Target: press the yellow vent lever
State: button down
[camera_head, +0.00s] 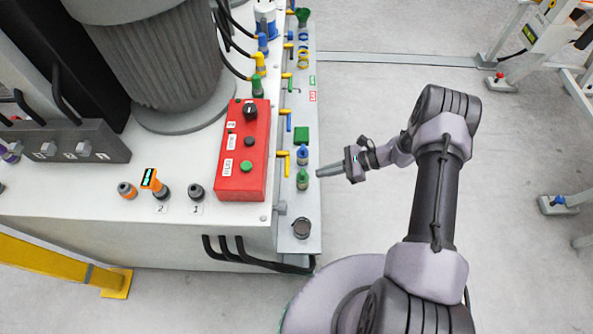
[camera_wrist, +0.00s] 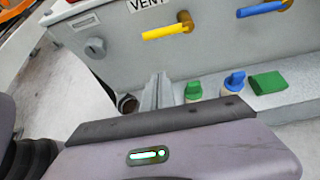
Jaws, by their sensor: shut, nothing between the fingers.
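The yellow vent lever (camera_wrist: 168,31) sticks out of the white panel under a "VENT" label in the wrist view. In the head view the yellow lever (camera_head: 284,162) sits on the cabinet's side, just right of the red control box. My gripper (camera_head: 321,172) is shut and empty, pointing left at the cabinet's side ledge. Its fingers (camera_wrist: 158,89) also show in the wrist view, below the yellow lever in the picture. A gap shows between fingers and lever; their exact distance is unclear.
A blue lever (camera_wrist: 264,9) is right of the yellow one. On the ledge stand a green knob (camera_wrist: 193,91), a blue knob (camera_wrist: 234,82) and a green block (camera_wrist: 268,83). A red control box (camera_head: 242,150) sits on top.

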jog(key=shift+a, duration=0.1)
jog(key=b+x, duration=0.3)
jog(key=x, duration=0.7)
jog(key=r, duration=0.4)
jog(key=shift+a, duration=0.3)
